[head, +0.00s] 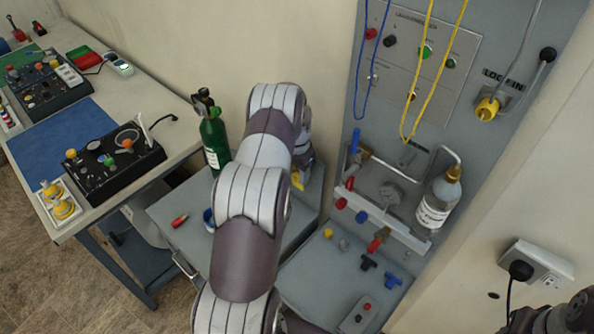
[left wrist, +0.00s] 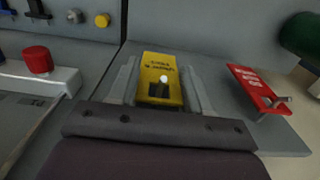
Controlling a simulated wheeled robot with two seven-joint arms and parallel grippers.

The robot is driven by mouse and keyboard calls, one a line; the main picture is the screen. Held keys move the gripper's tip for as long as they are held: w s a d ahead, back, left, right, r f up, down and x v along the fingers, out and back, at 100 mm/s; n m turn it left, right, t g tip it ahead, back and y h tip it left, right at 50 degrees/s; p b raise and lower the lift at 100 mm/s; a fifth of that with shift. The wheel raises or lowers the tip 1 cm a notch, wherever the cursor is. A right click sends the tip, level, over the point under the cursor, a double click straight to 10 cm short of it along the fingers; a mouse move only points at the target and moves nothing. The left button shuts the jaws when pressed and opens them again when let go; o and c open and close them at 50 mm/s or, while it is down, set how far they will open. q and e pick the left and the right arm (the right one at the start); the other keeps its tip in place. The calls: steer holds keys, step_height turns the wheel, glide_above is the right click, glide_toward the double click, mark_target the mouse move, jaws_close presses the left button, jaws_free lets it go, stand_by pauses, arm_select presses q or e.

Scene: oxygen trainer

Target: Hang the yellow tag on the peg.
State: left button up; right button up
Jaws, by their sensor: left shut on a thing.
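The yellow tag (left wrist: 160,72) lies between the two grey fingers of my left gripper (left wrist: 162,92) in the left wrist view, with dark print and a dark slot. My left gripper is shut on it. In the head view my left arm hides most of this gripper, and a bit of the yellow tag (head: 298,181) shows beside it, above the grey cabinet top. A short grey stub (head: 407,157) stands out from the wall panel; I cannot tell if it is the peg. My right gripper's fingers do not show.
A red tag (left wrist: 258,88) lies right of the yellow tag. A green cylinder (head: 214,142) stands left of my arm. Yellow (head: 433,70) and blue cords hang on the panel. A labelled bottle (head: 437,200), knobs and pipes crowd its lower part. A bench with instruments stands left.

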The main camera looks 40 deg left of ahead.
arm_select(q)
steer(key=shift+f, duration=0.25)
steer(key=o, duration=1.1)
steer(key=shift+w, duration=0.1)
steer(key=shift+r, duration=0.2)
step_height(320, 180, up, 3)
steer(key=shift+w+a+f+b, duration=0.1)
steer(key=shift+w+b, duration=0.05)
steer(key=shift+b, duration=1.1)
step_height(320, 180, up, 4)
steer(key=shift+r+b, duration=0.25)
steer(key=shift+b, duration=0.3)
step_height(320, 180, up, 5)
steer(key=p, duration=0.4)
steer(key=shift+r, duration=0.1)
